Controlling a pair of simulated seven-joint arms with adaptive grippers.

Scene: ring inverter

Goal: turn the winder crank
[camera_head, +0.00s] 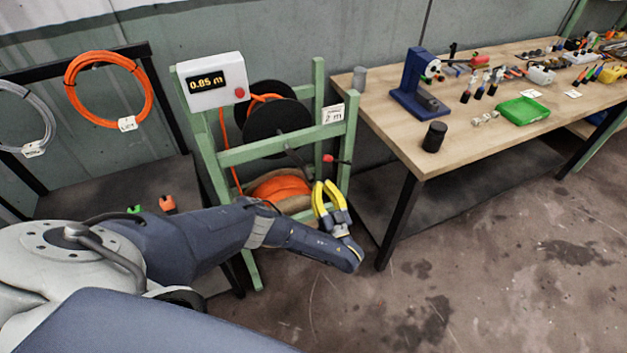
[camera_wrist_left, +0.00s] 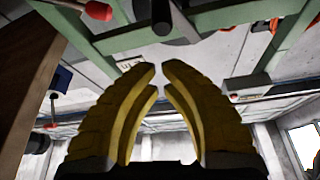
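The winder is a green frame (camera_head: 275,149) with black reel discs (camera_head: 277,118) and an orange cable coil (camera_head: 280,188). The crank's red knob (camera_head: 328,158) sits at the frame's right side; in the left wrist view a red knob (camera_wrist_left: 98,10) shows at the top left, with a dark shaft (camera_wrist_left: 165,18) beyond the fingertips. My left gripper (camera_head: 326,184) has yellow fingers pointing up, just below the knob and apart from it. In the wrist view its fingertips (camera_wrist_left: 162,70) have a gap with nothing between them. My right gripper is out of view.
A white display box (camera_head: 213,81) on the frame reads 0.85 m. A tag (camera_head: 333,114) on it reads 2 m. Coiled cables (camera_head: 108,56) hang at left. The right floor is clear.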

